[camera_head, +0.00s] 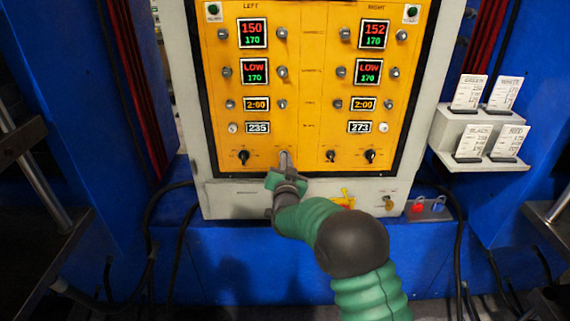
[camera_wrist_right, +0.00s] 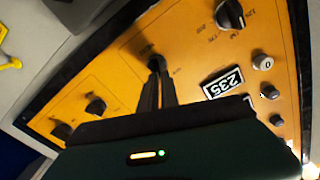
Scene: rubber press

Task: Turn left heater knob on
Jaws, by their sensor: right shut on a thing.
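The yellow control panel (camera_head: 308,88) has a LEFT column and a RIGHT column of displays, with a row of black knobs along the bottom. My right gripper (camera_head: 285,160) reaches up to the second knob from the left in that row. In the right wrist view its fingers (camera_wrist_right: 158,72) are shut on this black knob (camera_wrist_right: 155,62), which is mostly hidden by them. The small labels around the knob are too blurred to read. The outer left knob (camera_head: 243,157) is free and also shows in the right wrist view (camera_wrist_right: 230,14). My left gripper is not in view.
A yellow lever (camera_head: 345,198) is on the white lower casing. A white card holder (camera_head: 482,130) stands at the right. Black cables hang at both sides.

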